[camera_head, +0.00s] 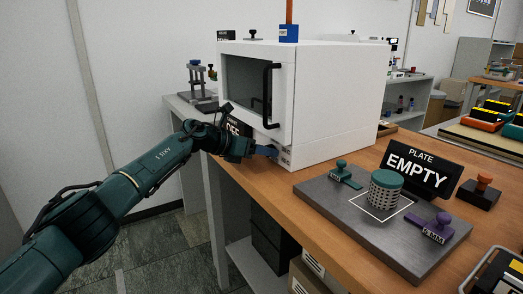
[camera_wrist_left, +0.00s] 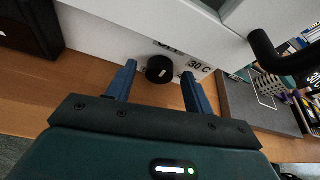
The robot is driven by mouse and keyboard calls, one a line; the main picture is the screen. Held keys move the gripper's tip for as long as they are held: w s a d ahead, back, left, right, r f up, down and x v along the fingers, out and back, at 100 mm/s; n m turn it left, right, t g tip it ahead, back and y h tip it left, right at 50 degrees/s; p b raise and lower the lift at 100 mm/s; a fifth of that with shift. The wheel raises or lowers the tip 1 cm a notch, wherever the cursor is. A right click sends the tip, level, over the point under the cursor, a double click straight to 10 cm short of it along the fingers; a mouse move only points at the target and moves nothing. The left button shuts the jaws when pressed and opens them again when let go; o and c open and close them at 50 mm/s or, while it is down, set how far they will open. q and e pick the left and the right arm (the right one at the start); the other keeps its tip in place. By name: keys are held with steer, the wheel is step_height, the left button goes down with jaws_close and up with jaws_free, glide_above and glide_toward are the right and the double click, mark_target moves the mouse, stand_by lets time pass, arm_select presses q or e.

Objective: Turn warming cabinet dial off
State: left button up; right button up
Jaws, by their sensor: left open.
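The white warming cabinet (camera_head: 335,100) stands on the wooden bench with its door and black handle (camera_head: 268,95) facing left. In the left wrist view, its round black dial (camera_wrist_left: 159,69) with a small white mark sits low on the white front panel (camera_wrist_left: 110,35). A partly hidden label is above the dial, and "30 C" is printed to its right. My left gripper (camera_head: 268,151) is at the cabinet's lower front. Its blue fingers are open, one on each side of the dial; I cannot tell whether they touch it. The dial is hidden in the head view.
A grey board (camera_head: 325,198) holds stamps and a perforated cylinder (camera_head: 386,190), beside an "EMPTY" sign (camera_head: 417,170). The cabinet's door handle also shows close by in the left wrist view (camera_wrist_left: 285,60).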

arm_select(q)
steer(key=shift+a, duration=0.15)
steer(key=shift+s+a+r, duration=0.15)
steer(key=shift+a+r, duration=0.05)
steer(key=shift+a, duration=0.1)
steer(key=p+v, duration=0.1)
steer(key=v, duration=1.1)
steer(key=shift+s, duration=0.15)
